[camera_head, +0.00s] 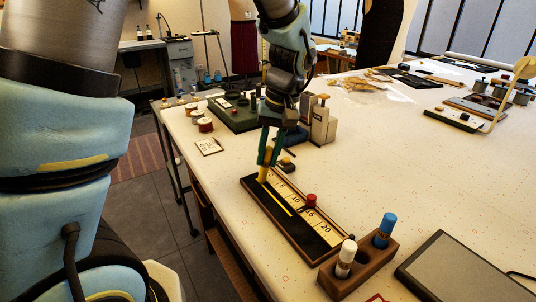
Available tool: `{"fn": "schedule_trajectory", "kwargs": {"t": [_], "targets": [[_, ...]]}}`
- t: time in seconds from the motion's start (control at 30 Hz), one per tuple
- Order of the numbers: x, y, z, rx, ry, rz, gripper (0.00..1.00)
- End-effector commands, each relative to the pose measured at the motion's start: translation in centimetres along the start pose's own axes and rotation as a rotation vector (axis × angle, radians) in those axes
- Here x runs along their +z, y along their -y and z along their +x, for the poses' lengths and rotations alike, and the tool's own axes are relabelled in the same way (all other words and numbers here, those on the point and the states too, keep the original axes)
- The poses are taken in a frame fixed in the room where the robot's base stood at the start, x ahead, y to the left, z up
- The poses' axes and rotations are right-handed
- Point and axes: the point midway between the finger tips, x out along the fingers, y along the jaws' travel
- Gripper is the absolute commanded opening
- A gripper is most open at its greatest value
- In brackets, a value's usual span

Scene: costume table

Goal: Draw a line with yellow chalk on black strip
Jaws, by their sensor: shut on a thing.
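My gripper (267,158) hangs over the far end of a long dark tray and is shut on the yellow chalk (263,175). The chalk is upright, with its lower end at the far end of the black strip (306,228). A yellow line (276,198) runs along the strip from near the chalk toward the near end. The strip lies beside a pale scale (308,208) marked with numbers such as 10, 15 and 20. A small red piece (311,200) stands on the scale. Whether the chalk tip touches the strip is hard to tell.
A wooden block (362,268) near the front holds a white-capped stick (346,257) and a blue-capped one (385,229). A grey flat pad (464,272) lies to the right. A grey box (318,122) and a green tray (233,113) stand behind my gripper. The table's middle right is clear.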

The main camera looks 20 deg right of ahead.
Motion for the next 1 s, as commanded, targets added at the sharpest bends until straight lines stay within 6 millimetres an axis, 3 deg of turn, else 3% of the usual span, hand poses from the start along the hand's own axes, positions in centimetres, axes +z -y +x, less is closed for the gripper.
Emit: {"fn": "schedule_trajectory", "kwargs": {"t": [1.0], "targets": [[0.0, 1.2, -5.7, 0.000, 0.000, 0.000, 0.00]]}}
